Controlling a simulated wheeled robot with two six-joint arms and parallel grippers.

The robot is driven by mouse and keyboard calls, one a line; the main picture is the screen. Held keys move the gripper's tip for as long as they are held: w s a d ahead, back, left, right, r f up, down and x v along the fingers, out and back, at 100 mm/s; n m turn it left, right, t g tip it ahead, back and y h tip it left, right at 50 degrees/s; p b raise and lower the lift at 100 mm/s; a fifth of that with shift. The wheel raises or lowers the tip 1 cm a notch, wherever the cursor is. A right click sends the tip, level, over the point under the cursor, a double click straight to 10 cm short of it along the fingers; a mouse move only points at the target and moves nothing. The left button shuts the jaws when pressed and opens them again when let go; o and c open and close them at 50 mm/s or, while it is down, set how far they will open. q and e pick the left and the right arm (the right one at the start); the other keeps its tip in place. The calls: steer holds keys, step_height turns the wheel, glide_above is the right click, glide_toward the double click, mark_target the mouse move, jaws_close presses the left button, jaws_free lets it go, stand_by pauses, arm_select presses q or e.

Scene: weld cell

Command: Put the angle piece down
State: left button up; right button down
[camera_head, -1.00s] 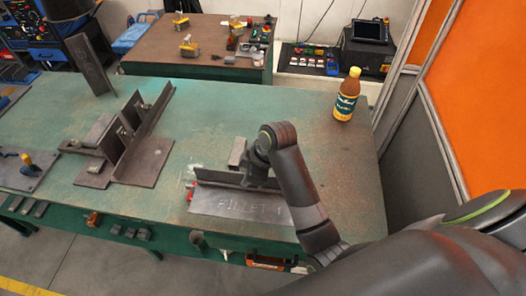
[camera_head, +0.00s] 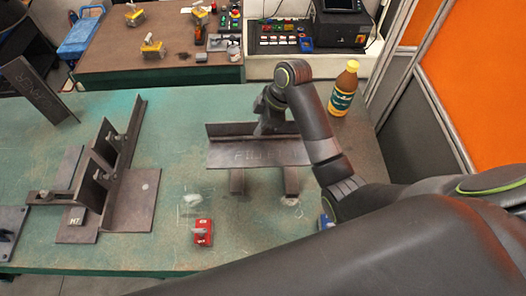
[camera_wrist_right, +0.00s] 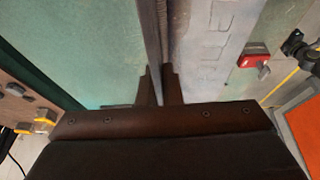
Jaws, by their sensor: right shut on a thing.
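The angle piece (camera_head: 256,153) is a dark steel L-section with chalk lettering on its flat leg; its other leg stands up along the back. My right gripper (camera_head: 266,131) is shut on the upright leg, near the piece's middle. In the right wrist view the gripper (camera_wrist_right: 160,88) has its fingers on both sides of the thin leg, and the chalk-marked flat leg (camera_wrist_right: 200,40) lies to the right. The piece is over two short bars (camera_head: 237,181) (camera_head: 291,181) on the bench; I cannot tell whether it touches them. My left gripper is not in view.
A red block (camera_head: 203,232) sits on the green bench (camera_head: 140,255) in front of the piece. A steel fixture (camera_head: 143,190) stands to the left, a dark plate (camera_head: 38,88) at far left, and a bottle (camera_head: 344,88) at back right. The front middle is mostly clear.

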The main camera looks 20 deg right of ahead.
mark_target(260, 137)
step_height(260, 137, down, 4)
steer(key=shift+r+p, duration=0.1)
steer(key=shift+p, duration=0.35)
steer(key=shift+f, duration=0.8)
steer(key=shift+f+p, duration=0.35)
steer(key=shift+f, duration=1.5)
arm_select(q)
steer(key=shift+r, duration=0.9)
arm_select(e)
steer(key=shift+w, duration=0.1)
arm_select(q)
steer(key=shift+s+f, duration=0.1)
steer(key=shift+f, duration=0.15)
arm_select(e)
steer(key=shift+f, duration=0.6)
steer(key=c, duration=2)
jaws_free()
steer(key=shift+s+f, duration=0.2)
steer(key=shift+f, duration=0.05)
steer(key=o, duration=0.4)
steer(key=shift+s+r, duration=0.1)
steer(key=shift+s, duration=0.05)
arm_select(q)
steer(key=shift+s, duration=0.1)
